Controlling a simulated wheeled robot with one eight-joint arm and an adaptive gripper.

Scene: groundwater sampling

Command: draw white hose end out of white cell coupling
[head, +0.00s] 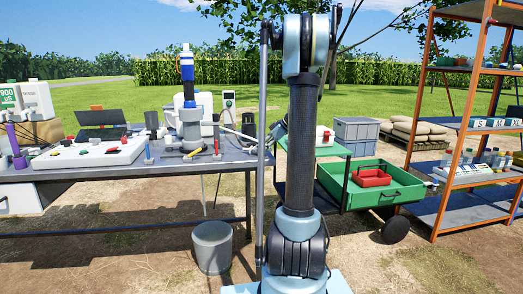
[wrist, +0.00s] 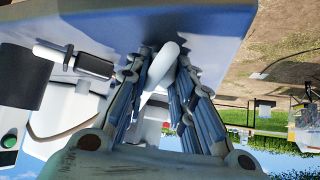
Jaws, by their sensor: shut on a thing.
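In the wrist view, my gripper (wrist: 165,62) is closed around a thick white bent piece (wrist: 160,68), which looks like the white hose end. Its ribbed fingers lie on both sides of it. The white piece curves between the fingertips and runs down behind the left finger. A pale body (wrist: 150,125) shows behind and between the fingers. The white cell coupling cannot be told apart with certainty, and whether the hose end still sits in it is hidden. In the head view, my arm blocks part of the bench's right end, and the hose end cannot be made out.
In the wrist view, a black cylinder with white ends (wrist: 95,66) lies close left of my fingers, near a dark block (wrist: 24,76). In the head view, a bench (head: 100,178) carries instruments. A grey bucket (head: 212,246) and green cart tray (head: 400,190) stand nearby.

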